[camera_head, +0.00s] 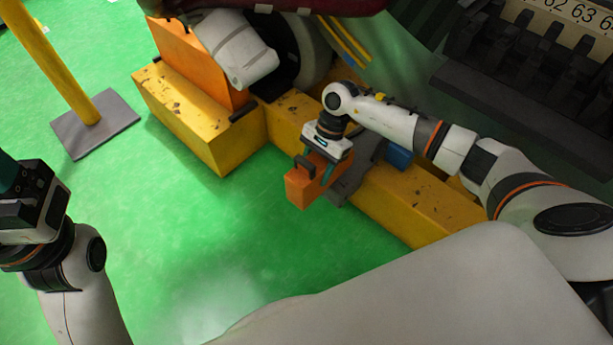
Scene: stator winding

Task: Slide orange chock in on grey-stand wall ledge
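An orange chock (300,188), a block with a dark handle on top, is in my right gripper (327,170). The teal fingers close on its sides, in front of the yellow beam. A dark grey stand (354,178) sits against the beam just right of the chock. The arm and gripper hide part of it. I cannot tell whether the chock touches it, and its ledge is not clearly visible. My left gripper (9,172) is at the left edge, away from the chock. Its fingers are partly cut off, so its opening does not show.
The yellow beam (398,200) runs diagonally, with a larger yellow block (195,125) and an upright orange plate (190,60) behind. A blue part (399,156) lies behind the stand. A yellow post stands on a grey plate (110,122). The green floor in front is clear.

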